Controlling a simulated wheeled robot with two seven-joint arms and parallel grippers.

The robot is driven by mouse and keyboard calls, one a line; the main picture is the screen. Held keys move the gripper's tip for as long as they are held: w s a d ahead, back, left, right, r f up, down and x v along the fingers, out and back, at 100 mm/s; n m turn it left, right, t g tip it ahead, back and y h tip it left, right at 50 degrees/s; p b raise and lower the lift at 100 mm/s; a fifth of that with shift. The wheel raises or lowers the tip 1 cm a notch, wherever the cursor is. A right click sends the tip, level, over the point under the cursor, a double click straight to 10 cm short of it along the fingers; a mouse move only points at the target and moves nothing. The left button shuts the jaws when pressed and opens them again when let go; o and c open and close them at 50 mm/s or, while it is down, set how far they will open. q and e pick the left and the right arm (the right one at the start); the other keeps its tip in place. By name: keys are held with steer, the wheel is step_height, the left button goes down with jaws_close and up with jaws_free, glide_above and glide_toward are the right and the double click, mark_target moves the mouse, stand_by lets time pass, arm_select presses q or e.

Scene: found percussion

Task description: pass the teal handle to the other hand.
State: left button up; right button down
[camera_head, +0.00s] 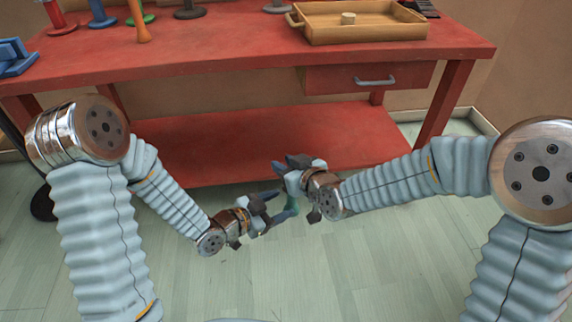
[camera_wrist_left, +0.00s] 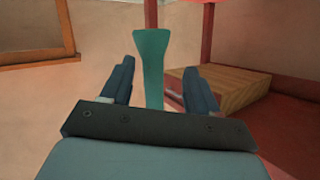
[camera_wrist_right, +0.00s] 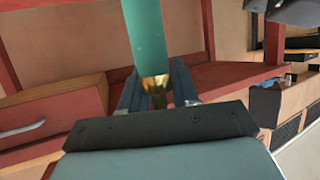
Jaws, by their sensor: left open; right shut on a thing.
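The teal handle (camera_head: 292,206) is held in the air between my two grippers, low in front of the workbench. My right gripper (camera_head: 285,168) is shut on it; in the right wrist view the handle (camera_wrist_right: 146,40) rises from a brass end (camera_wrist_right: 155,84) between the fingers. My left gripper (camera_head: 279,206) is open beside the handle. In the left wrist view the handle (camera_wrist_left: 151,65) stands upright between the two spread fingers, with gaps on both sides. Its lower end is hidden there behind the gripper body.
The red workbench (camera_head: 220,56) stands ahead, with a drawer (camera_head: 335,79) and a lower shelf (camera_head: 250,145). On top are a wooden tray (camera_head: 365,36) holding a small block, an orange object (camera_head: 140,22), several spool-like stands and a blue object (camera_head: 14,57). Floor around my grippers is clear.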

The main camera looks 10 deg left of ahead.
arm_select(q)
steer(key=s+a+f+n+g+y, duration=0.1)
steer(key=s+f+n+g+y, duration=0.15)
steer(key=f, duration=0.45)
steer(key=s+a+f+n+g+y, duration=0.1)
steer(key=s+f+n+g+y, duration=0.1)
steer(key=s+f+n, duration=0.3)
steer(key=s+f+n+g+y, duration=0.1)
steer(key=s+f+n+g, duration=0.4)
steer(key=s+f, duration=0.3)
steer(key=shift+s+d+f, duration=0.15)
steer(key=shift+s+f, duration=0.1)
steer(key=shift+f, duration=0.3)
steer(key=shift+g, duration=0.25)
